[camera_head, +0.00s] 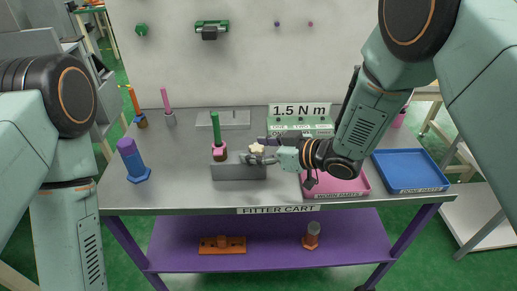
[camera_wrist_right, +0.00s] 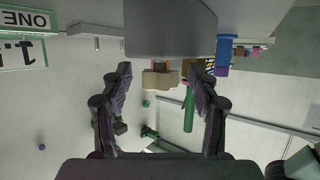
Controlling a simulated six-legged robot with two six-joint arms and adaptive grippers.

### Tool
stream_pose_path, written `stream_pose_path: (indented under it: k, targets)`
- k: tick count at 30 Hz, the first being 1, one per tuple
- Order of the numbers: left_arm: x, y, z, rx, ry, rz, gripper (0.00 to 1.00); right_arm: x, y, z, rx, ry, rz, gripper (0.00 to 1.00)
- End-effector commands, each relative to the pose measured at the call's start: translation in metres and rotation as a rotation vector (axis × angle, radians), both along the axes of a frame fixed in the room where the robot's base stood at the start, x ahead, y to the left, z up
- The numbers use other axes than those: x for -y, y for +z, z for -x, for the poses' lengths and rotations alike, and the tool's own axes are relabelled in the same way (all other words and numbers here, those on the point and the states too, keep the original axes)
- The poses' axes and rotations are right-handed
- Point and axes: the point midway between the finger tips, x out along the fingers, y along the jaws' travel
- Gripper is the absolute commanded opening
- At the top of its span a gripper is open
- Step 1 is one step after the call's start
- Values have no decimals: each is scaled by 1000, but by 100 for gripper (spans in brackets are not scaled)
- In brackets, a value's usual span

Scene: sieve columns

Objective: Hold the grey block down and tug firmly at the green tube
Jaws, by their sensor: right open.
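The grey block (camera_head: 238,173) sits on the cart top near its front middle; it also shows at the top of the right wrist view (camera_wrist_right: 170,35). The green tube (camera_head: 216,127) stands upright from a pink and brown fitting (camera_head: 219,152) at the block's left part. A cream knob (camera_head: 257,148) is at the block's right end. My right gripper (camera_head: 259,158) is open beside that knob. In the right wrist view the tan knob (camera_wrist_right: 160,79) lies between the spread fingers, with the green tube (camera_wrist_right: 189,109) close by one finger; contact cannot be told. My left gripper is out of view.
A pink tray (camera_head: 350,185) lies under my right forearm, a blue tray (camera_head: 410,170) further right. A "1.5 N m" sign (camera_head: 299,110) stands at the back.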

Motion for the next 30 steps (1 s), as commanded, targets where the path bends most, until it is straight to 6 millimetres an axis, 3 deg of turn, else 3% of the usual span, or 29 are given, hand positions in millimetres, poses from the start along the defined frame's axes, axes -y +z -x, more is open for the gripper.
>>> stream_pose_path:
  k: [3, 24, 30]
  targets:
    - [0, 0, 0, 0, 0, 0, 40, 0, 0, 0, 0, 0, 0, 59]
    - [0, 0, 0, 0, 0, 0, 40, 0, 0, 0, 0, 0, 0, 0]
    - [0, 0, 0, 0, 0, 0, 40, 0, 0, 0, 1, 0, 1, 0]
